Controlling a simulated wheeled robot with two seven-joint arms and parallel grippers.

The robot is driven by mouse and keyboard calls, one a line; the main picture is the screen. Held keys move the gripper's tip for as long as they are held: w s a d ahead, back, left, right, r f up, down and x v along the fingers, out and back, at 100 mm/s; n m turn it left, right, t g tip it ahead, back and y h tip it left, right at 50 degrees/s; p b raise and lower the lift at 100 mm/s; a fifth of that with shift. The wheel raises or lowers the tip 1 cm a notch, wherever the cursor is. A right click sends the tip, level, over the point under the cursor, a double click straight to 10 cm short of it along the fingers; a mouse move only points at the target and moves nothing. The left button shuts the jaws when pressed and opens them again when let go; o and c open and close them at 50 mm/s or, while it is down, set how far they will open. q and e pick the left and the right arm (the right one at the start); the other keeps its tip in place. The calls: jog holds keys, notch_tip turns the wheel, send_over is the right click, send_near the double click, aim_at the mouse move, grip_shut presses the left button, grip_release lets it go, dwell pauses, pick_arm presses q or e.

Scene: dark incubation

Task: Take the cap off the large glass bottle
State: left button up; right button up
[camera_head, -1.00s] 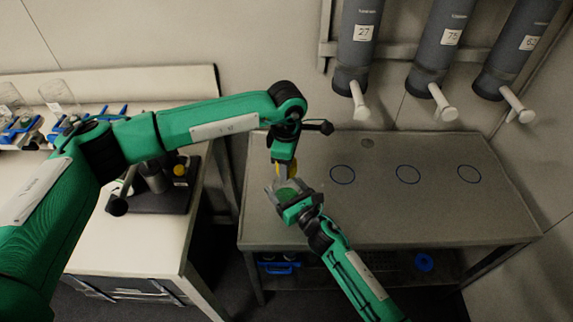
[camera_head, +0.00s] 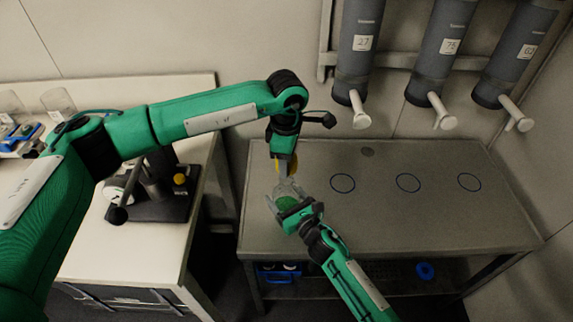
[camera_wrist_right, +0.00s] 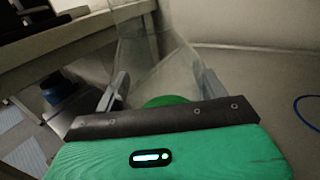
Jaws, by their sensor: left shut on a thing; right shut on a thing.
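The large glass bottle (camera_head: 291,187) is clear and hard to make out. My right gripper (camera_head: 283,198) is shut on it over the grey table. In the right wrist view the clear glass (camera_wrist_right: 150,55) stands between the two fingers, with a green patch low behind it. A yellow cap (camera_head: 280,167) shows at my left gripper (camera_head: 285,170), which points down just above the bottle and is shut on the cap. The fingers partly hide the cap. I cannot tell whether the cap still touches the bottle's neck.
The grey table (camera_head: 440,220) has several blue rings and much free room to the right. Grey numbered cylinders (camera_head: 440,55) with white spouts hang above. A white bench (camera_head: 135,250) at left bears a black device (camera_head: 165,205) and glass vessels (camera_head: 58,103).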

jog(key=o, duration=2)
jog(key=shift+c, duration=0.2)
jog(key=shift+s, duration=0.1)
